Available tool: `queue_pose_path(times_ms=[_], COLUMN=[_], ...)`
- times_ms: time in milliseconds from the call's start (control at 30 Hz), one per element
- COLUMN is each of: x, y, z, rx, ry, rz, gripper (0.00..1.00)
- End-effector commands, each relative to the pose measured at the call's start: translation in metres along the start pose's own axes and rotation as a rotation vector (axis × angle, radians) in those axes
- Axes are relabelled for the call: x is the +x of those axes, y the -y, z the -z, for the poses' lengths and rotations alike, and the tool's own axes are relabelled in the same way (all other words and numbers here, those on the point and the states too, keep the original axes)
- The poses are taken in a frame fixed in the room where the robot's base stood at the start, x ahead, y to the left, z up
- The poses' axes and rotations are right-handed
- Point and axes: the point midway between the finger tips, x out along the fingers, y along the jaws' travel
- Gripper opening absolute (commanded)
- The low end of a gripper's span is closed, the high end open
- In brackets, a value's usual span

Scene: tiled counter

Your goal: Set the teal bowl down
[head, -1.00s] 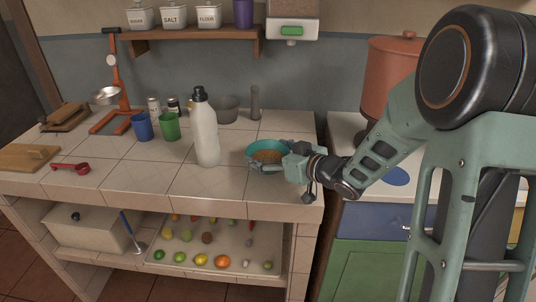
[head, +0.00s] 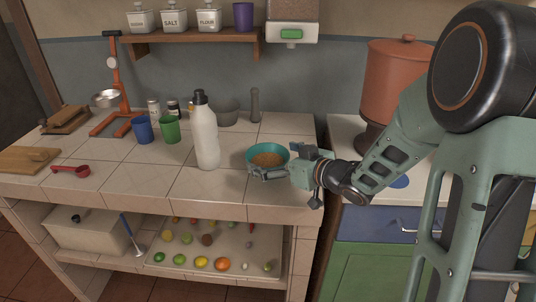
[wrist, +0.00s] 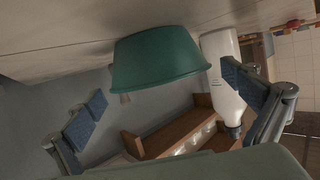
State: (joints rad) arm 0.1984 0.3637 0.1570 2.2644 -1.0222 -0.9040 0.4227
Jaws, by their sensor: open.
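The teal bowl (head: 252,156) sits on the tiled counter near its right end, upright, with brown contents inside. My gripper (head: 272,170) is open at the bowl's right and front side, with one finger across the near side of the bowl. The wrist view is turned over; there the teal bowl (wrist: 158,60) hangs base-up against the counter top, between and beyond the two spread blue finger pads. A gap shows between each pad and the bowl. The bowl's far right side is partly hidden by my gripper in the head view.
A white bottle (head: 206,138) stands left of the bowl. A grey bowl (head: 228,113) and a grey cylinder (head: 255,104) stand behind. Green (head: 170,129) and blue (head: 143,129) cups are farther left. The counter's front edge is close to the bowl.

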Motion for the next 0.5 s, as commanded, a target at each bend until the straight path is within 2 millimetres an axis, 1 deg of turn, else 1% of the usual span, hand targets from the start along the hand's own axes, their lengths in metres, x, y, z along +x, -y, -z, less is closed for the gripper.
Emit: queue_pose_path(times_ms=[33, 100, 300, 400, 500], x=[-0.013, -0.029, -0.070, -0.085, -0.094], y=[-0.001, -0.002, -0.001, -0.001, -0.001], z=[0.003, 0.003, 0.002, 0.002, 0.001], rx=[0.000, -0.001, 0.001, 0.000, 0.000], ry=[-0.001, 0.000, -0.001, -0.001, -0.001], rz=[-0.003, -0.005, -0.005, -0.003, -0.002], gripper=[1.00, 1.00, 1.00, 1.00, 1.00])
